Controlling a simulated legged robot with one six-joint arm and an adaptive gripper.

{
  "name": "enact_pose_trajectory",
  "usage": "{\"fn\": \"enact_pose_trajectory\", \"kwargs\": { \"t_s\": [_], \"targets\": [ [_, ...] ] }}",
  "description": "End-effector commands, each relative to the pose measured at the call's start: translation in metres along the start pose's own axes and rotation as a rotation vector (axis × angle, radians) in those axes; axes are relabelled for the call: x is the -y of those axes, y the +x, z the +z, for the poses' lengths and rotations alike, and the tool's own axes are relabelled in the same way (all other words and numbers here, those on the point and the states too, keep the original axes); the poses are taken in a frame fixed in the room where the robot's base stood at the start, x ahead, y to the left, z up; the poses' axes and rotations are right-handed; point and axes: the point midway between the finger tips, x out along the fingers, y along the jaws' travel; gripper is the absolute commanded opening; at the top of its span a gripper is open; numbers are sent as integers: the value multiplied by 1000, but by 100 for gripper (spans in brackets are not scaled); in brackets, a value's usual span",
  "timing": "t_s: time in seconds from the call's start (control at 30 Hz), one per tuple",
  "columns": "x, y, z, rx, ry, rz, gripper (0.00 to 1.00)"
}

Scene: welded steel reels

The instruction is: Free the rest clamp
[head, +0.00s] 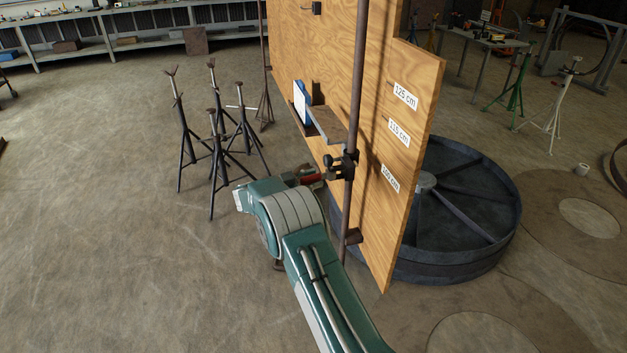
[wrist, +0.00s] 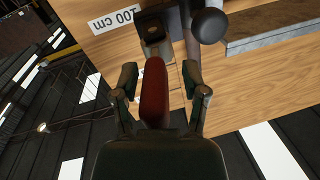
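The rest clamp (head: 343,164) is a dark fitting on the upright rusty post (head: 357,80), near the 100 cm label. Its dark body (wrist: 155,38) and a round black knob (wrist: 210,25) show in the wrist view. A red handle (wrist: 153,92) extends from the clamp towards my gripper (wrist: 160,78). My gripper is open, with one finger on each side of the handle. A gap shows at the right finger; the left finger is close, and contact is unclear. In the head view my arm hides most of the gripper, and the red handle (head: 311,178) shows only partly.
A plywood board (head: 300,45) with height labels stands behind the post. A steel rest arm (head: 328,124) lies just above the clamp, beside a blue-and-white item (head: 301,103). Dark stands (head: 215,130) are left; a large steel reel (head: 465,195) is right. Floor at left front is clear.

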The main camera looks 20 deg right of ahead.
Motion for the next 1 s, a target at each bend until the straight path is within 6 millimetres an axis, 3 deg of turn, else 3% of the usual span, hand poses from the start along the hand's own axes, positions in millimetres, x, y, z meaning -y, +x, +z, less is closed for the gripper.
{"fn": "enact_pose_trajectory", "kwargs": {
  "t_s": [0.43,1.0],
  "targets": [
    [-1,-8,1,0,-2,2,67],
    [0,-111,3,-1,-3,1,67]
  ]
}}
